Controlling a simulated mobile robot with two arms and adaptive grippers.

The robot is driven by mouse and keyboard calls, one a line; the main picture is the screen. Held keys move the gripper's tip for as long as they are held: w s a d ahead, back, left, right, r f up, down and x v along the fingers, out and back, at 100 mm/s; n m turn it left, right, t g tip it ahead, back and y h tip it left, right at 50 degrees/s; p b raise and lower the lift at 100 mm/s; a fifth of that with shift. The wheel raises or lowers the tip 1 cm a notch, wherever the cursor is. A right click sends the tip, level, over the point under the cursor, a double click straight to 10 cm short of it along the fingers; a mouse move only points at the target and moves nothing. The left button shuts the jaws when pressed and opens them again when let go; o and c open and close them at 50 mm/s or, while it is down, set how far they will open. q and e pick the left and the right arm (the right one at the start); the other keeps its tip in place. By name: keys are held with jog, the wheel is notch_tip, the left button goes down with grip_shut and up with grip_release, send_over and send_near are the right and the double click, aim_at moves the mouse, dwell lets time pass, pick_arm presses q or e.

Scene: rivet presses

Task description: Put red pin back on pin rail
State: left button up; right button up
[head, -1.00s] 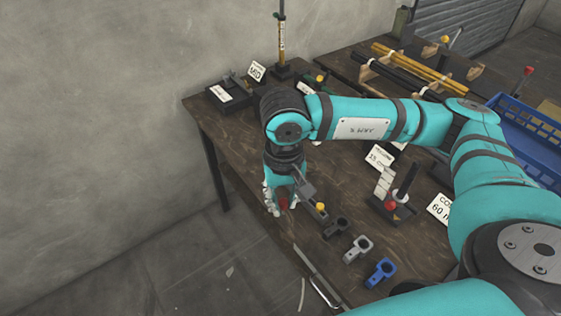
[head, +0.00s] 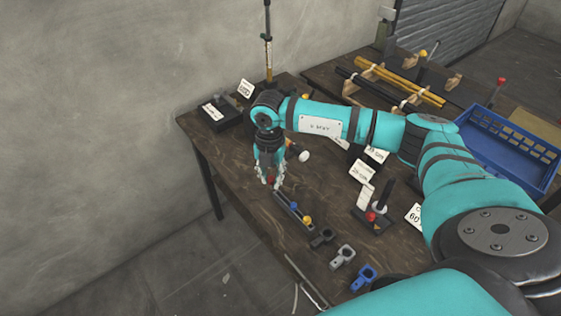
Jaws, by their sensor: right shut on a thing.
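The dark pin rail (head: 284,201) lies near the table's front left edge. A yellow pin (head: 307,219) stands toward its near end, and a small blue pin (head: 294,206) stands beside it. My right gripper (head: 270,183) points down at the far end of the rail. It is shut on the red pin (head: 271,179), which shows as a small red spot between the fingers. The fingers hide most of the pin, and I cannot tell whether it touches the rail. My left gripper is not in view.
Black, grey (head: 343,257) and blue (head: 363,277) clamp-like parts lie along the front edge. A dark stand (head: 375,215) with a red knob and several white cards are to the right. A blue crate (head: 510,150) is farther right.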

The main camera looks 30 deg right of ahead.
jog(key=d+m, duration=0.1)
jog(key=m, duration=0.1)
jog(key=d+m+p, duration=0.1)
jog(key=m, duration=0.2)
jog(key=w+d+m, duration=0.1)
jog(key=m, duration=0.2)
jog(key=shift+w+d+f, duration=0.1)
jog(key=shift+f, duration=0.15)
pick_arm(q)
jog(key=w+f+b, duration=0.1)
jog(key=b, duration=0.2)
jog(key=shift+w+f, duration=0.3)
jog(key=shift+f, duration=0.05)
pick_arm(e)
jog(key=f+m, duration=0.1)
jog(key=f, duration=0.1)
jog(key=f+m, duration=0.1)
jog(key=f, duration=0.1)
jog(key=d+f+m, duration=0.1)
jog(key=f, duration=0.1)
jog(key=shift+w+f, duration=0.15)
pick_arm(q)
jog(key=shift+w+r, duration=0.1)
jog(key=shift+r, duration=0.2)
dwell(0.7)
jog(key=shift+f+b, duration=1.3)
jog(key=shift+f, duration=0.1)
pick_arm(e)
jog(key=shift+f, duration=2.1)
